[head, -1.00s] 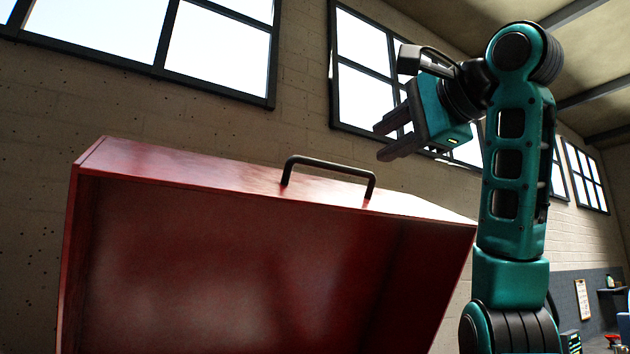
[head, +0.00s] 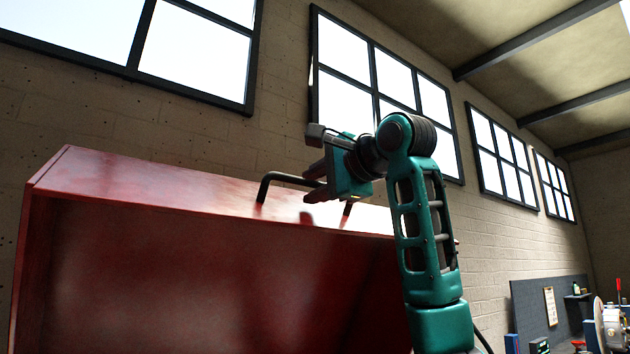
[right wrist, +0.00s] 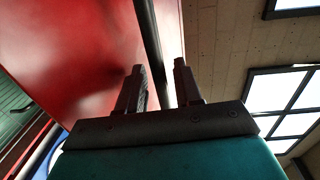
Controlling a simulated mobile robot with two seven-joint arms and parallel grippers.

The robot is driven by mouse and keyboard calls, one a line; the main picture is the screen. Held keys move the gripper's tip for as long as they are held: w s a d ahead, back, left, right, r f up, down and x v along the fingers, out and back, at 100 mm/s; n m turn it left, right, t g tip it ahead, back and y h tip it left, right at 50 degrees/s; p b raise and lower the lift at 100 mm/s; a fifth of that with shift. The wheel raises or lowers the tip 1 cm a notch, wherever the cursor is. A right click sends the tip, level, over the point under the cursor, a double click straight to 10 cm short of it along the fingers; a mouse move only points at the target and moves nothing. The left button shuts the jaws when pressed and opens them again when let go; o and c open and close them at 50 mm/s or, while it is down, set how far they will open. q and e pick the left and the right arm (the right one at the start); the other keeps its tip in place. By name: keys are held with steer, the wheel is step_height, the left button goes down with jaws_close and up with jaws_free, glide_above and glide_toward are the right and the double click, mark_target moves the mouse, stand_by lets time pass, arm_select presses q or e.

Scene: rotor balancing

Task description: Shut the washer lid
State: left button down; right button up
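The red washer lid (head: 190,275) stands raised, its hollow underside facing me. A dark bar handle (head: 288,178) is fixed on its upper face. My right gripper (head: 312,182) is at the right part of the handle, its fingers pointing left over the lid. In the right wrist view the two fingers (right wrist: 158,76) are apart, and the handle bar (right wrist: 150,38) runs between them without visible contact on both sides. The red lid (right wrist: 75,60) fills the left of that view. My left gripper is not in view. The washer body below the lid is hidden.
A brick wall with windows (head: 205,55) stands behind the lid. A workbench area with a dark panel (head: 540,305) and tools is far to the right.

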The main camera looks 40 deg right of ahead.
steer(key=shift+w, duration=0.25)
jaws_close()
stand_by(0.4)
